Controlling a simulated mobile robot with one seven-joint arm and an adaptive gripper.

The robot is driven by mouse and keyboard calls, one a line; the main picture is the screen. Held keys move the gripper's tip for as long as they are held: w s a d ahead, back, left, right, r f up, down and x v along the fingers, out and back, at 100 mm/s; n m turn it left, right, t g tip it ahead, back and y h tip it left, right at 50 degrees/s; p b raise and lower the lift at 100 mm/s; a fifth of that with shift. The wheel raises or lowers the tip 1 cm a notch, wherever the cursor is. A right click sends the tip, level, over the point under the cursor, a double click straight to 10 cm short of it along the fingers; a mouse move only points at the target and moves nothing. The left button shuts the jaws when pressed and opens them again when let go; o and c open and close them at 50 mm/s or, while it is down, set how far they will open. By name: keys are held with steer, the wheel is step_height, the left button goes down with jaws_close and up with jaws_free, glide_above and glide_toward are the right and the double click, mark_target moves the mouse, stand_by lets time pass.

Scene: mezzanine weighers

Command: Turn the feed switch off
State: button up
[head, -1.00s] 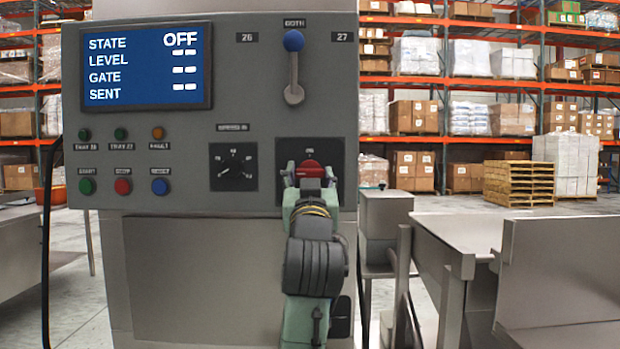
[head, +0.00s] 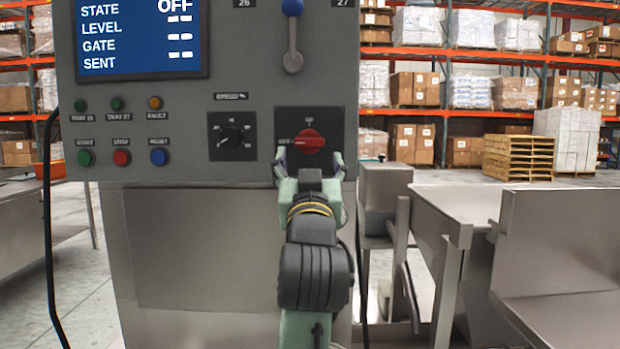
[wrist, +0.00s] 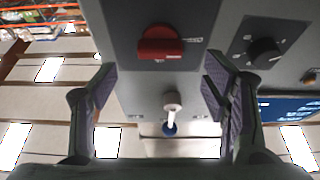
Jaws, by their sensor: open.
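The feed switch is a red rotary knob (head: 309,141) on a dark square plate at the lower right of the grey panel. Its grip lies roughly sideways, with a small label at its left. The panel's screen (head: 142,36) reads STATE OFF. My gripper (head: 309,157) is open and empty, just below the knob in the head view, with one finger to each side. In the wrist view the red knob (wrist: 160,44) shows at the top, ahead of and between the open fingers. No contact with it is visible.
A black dial (head: 232,137) sits left of the knob. A blue-topped lever (head: 292,38) stands above. Several push buttons and lamps (head: 122,157) are at the left of the panel. Steel chutes (head: 560,250) stand at the right; shelving is far behind.

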steer(key=v, duration=0.5)
steer(key=shift+s+f, duration=0.1)
steer(key=shift+s, duration=0.1)
